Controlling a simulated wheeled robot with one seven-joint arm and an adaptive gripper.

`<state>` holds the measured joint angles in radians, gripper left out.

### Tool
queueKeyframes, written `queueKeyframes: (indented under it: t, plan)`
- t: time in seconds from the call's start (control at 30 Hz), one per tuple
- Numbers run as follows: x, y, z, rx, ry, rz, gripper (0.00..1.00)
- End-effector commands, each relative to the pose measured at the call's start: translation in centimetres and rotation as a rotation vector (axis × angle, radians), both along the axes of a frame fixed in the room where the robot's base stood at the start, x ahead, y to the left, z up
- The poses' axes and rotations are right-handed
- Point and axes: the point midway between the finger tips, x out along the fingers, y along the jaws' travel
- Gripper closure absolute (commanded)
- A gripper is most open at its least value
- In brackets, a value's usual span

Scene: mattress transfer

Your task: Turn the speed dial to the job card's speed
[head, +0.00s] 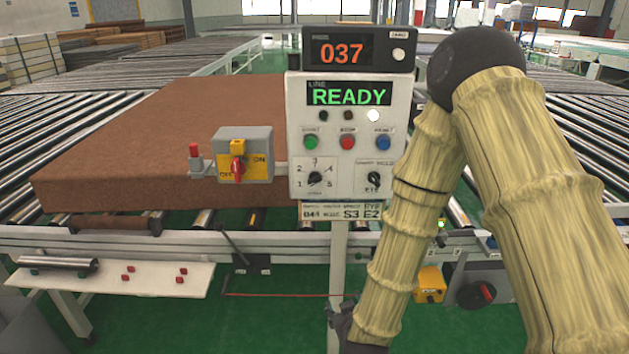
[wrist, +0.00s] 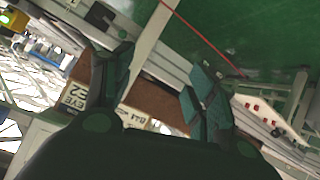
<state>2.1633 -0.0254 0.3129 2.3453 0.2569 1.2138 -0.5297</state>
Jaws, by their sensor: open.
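The control panel (head: 297,110) stands on a post in the middle of the head view. The speed dial (head: 316,178), a black knob ringed by numbers 1 to 5, is at its lower left; its exact setting is too small to tell. The job card (head: 341,211) under the panel reads 044, S3 and E2 among smaller print. It also shows rotated in the wrist view (wrist: 75,97). My gripper (head: 345,322) is low by the post, below the panel and partly hidden by my arm. In the wrist view my gripper (wrist: 155,88) has its fingers spread, with nothing held.
A second black selector (head: 373,179) sits right of the dial, below green, red and blue buttons. A yellow-and-grey switch box (head: 243,155) with a red handle juts out left. A brown mattress (head: 120,140) lies on rollers behind. A white shelf (head: 110,280) holds small red pieces.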

Motion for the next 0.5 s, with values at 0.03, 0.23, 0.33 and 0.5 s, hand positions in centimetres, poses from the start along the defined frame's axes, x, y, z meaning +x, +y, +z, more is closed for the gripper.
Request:
queueKeyframes:
  t: [0.03, 0.23, 0.33, 0.5]
  plan:
    - [1.8, 1.2, 3.6, -0.018, -0.081, 0.009, 0.43]
    - [5.9, 5.1, 15.7, -0.115, -0.361, 0.022, 0.43]
    - [6.8, 6.5, 20.3, -0.153, -0.459, 0.016, 0.43]
    - [7.2, 7.7, 24.5, -0.193, -0.55, 0.004, 0.43]
